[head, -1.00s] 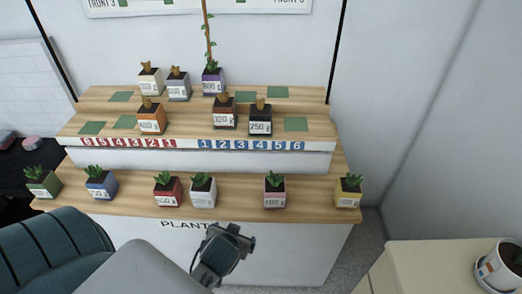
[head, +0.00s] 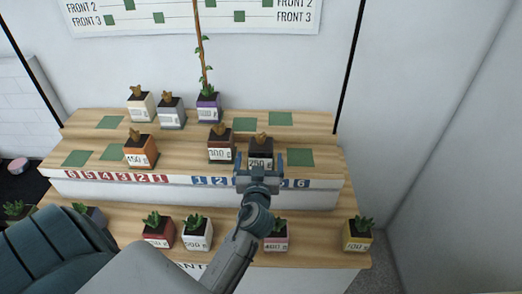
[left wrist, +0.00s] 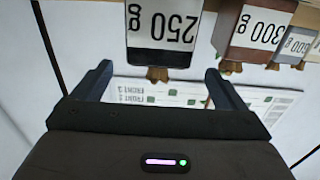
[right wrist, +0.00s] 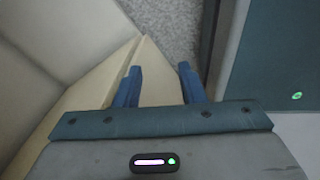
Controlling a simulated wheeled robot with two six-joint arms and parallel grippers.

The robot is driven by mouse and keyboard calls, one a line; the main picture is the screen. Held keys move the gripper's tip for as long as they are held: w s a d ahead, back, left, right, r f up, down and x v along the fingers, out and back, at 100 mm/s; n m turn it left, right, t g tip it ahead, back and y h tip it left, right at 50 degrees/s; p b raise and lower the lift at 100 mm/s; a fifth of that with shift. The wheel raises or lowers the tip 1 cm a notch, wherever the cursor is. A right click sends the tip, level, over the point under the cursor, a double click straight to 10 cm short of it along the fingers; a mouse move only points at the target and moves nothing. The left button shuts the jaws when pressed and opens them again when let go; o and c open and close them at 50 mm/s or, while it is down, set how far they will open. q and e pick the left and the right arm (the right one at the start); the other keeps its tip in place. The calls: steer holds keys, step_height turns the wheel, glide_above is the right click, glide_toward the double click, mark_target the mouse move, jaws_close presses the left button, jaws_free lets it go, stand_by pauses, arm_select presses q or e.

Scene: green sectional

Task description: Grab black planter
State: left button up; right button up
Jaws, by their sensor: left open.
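The black planter (head: 261,146) with a white 250 g label stands on the middle step of the wooden stand, its lower part hidden behind my gripper in the head view. My left gripper (head: 260,158) is open in front of it, one finger to each side in the picture. In the left wrist view the planter (left wrist: 162,30) appears upside down, ahead of the open fingers and lined up with the gap between them. Nothing is held. My right gripper (right wrist: 160,70) is open and empty, seen only in the right wrist view.
A brown 300 g planter (head: 221,147) stands close left of the black one. An orange planter (head: 141,151) is farther left. A green square (head: 300,158) lies bare to the right. Several planters stand on the top and lower steps.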

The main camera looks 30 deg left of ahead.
mark_target(260, 153)
arm_select(q)
steer(key=shift+w+a, duration=0.4)
steer(key=shift+w, duration=0.2)
steer(key=shift+w+a+f, duration=0.15)
steer(key=shift+w+a, duration=0.05)
steer(key=shift+w, duration=0.1)
steer(key=shift+p+x, duration=0.75)
steer(key=shift+p, duration=0.1)
steer(key=x, duration=0.1)
steer(key=p+x, duration=0.1)
steer(key=x, duration=0.1)
steer(key=shift+w+f+p, duration=0.1)
steer(key=shift+f+p, duration=0.15)
steer(key=shift+p, duration=0.05)
steer(key=shift+w+a+f, duration=0.1)
steer(key=shift+w, duration=0.1)
steer(key=shift+s, duration=0.1)
steer(key=c, duration=1.2)
arm_select(e)
steer(key=r, duration=0.1)
steer(key=w+r, duration=0.1)
steer(key=r, duration=0.1)
steer(key=shift+w+a+r, duration=0.25)
steer(key=shift+w+r, duration=0.1)
steer(key=shift+r, duration=0.05)
